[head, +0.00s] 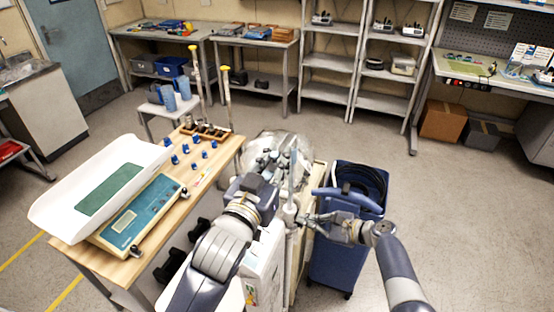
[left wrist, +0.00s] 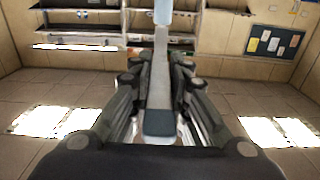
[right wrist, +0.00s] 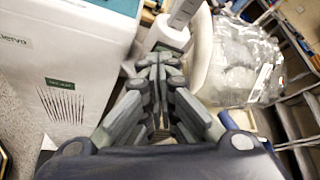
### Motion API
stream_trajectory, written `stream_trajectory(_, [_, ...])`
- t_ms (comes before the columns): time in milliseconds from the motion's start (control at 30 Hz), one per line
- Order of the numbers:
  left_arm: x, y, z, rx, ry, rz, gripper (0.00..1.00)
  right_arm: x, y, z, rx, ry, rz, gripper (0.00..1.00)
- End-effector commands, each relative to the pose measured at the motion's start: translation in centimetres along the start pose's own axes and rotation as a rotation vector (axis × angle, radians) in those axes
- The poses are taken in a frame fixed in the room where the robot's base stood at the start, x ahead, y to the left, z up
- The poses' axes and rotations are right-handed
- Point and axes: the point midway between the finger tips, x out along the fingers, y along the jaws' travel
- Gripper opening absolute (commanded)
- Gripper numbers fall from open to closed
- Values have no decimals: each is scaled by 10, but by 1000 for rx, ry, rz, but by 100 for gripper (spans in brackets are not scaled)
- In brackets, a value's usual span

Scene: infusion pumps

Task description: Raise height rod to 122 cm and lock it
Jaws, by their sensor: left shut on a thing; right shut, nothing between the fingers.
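The height rod (head: 291,190) stands upright in front of me, a slim pale bar that also shows in the left wrist view (left wrist: 160,80). My left gripper (head: 284,167) is shut around the rod's upper part, one finger on each side of it. My right gripper (head: 310,217) is lower, just right of the rod, shut and empty. In the right wrist view its closed fingertips (right wrist: 158,64) are just below a white round collar (right wrist: 168,32) with the grey rod rising from it. I cannot tell whether they touch the collar. No height marks are readable.
A wooden table (head: 225,155) at left holds a white-tray baby scale (head: 150,215) and small blue parts. A clear plastic-wrapped thing (right wrist: 240,65) is behind the rod. Open floor lies at right.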

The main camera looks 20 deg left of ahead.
Motion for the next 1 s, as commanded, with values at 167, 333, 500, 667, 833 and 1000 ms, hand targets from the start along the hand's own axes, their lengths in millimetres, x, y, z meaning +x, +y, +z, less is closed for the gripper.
stream_trajectory(167, [0, 1, -2, -2, 5, 3, 0, -1, -1, 5, -2, -2, -1, 0])
stream_trajectory(333, [0, 1, -2, -1, 4, 2, 0, -4, -2, 7, 0, -1, 0, 0])
stream_trajectory(500, [0, 0, -2, -1, 4, 1, 0, -19, -2, -2, 1, 1, -1, 0])
stream_trajectory(667, [0, 0, -2, -1, 4, 0, 0, -36, -2, -12, 1, 1, 0, 0])
stream_trajectory(833, [0, 0, -2, 0, 4, 0, 0, -52, -2, -19, 0, 0, 0, 0])
stream_trajectory(1000, [0, 0, -2, 0, 4, 0, 0, -57, -2, -22, 0, 0, 0, 0])
